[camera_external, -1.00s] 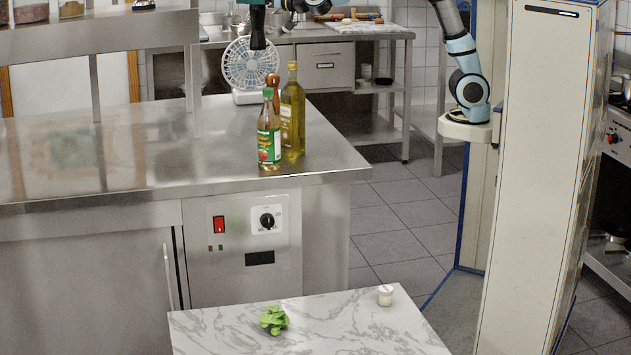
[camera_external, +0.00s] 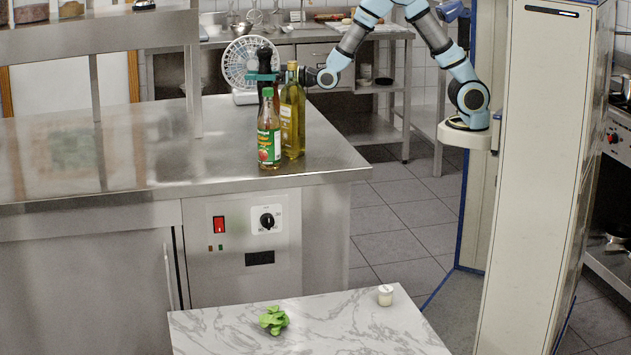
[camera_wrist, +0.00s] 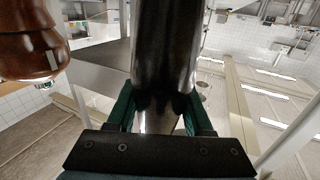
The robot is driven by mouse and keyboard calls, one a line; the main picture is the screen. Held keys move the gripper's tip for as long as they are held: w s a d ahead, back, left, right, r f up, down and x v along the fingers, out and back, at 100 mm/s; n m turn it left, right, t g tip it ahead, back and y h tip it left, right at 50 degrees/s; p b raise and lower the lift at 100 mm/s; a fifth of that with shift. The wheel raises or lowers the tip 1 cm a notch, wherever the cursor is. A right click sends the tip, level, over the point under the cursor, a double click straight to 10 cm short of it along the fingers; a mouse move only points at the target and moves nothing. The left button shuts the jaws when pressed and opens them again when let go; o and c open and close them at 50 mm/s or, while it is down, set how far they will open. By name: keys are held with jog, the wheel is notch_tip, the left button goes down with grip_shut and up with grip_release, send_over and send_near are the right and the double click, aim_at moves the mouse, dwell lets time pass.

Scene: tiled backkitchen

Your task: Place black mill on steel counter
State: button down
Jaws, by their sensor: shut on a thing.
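The black mill (camera_external: 265,60) is upright behind the bottles over the steel counter (camera_external: 110,150). My gripper (camera_external: 263,77) is shut on the mill, reaching in from the right. In the wrist view the dark, shiny mill (camera_wrist: 165,45) stands between the green fingers of my gripper (camera_wrist: 160,105).
A green-capped sauce bottle (camera_external: 269,135) and a yellow oil bottle (camera_external: 292,115) stand just in front of the mill. A brown wooden mill (camera_wrist: 30,40) is close beside it in the wrist view. A white fan (camera_external: 240,65) is behind. The counter's left is clear.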

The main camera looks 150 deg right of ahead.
notch_tip(320, 180, down, 7)
jog(key=p, duration=0.1)
jog(key=shift+r+p, duration=0.2)
jog(key=shift+p, duration=0.1)
jog(key=shift+f+b, duration=0.25)
jog(key=shift+b, duration=0.05)
jog(key=c, duration=0.6)
grip_release()
jog(key=shift+r, duration=0.15)
jog(key=shift+b+v, duration=1.8)
jog(key=shift+v, duration=4.2)
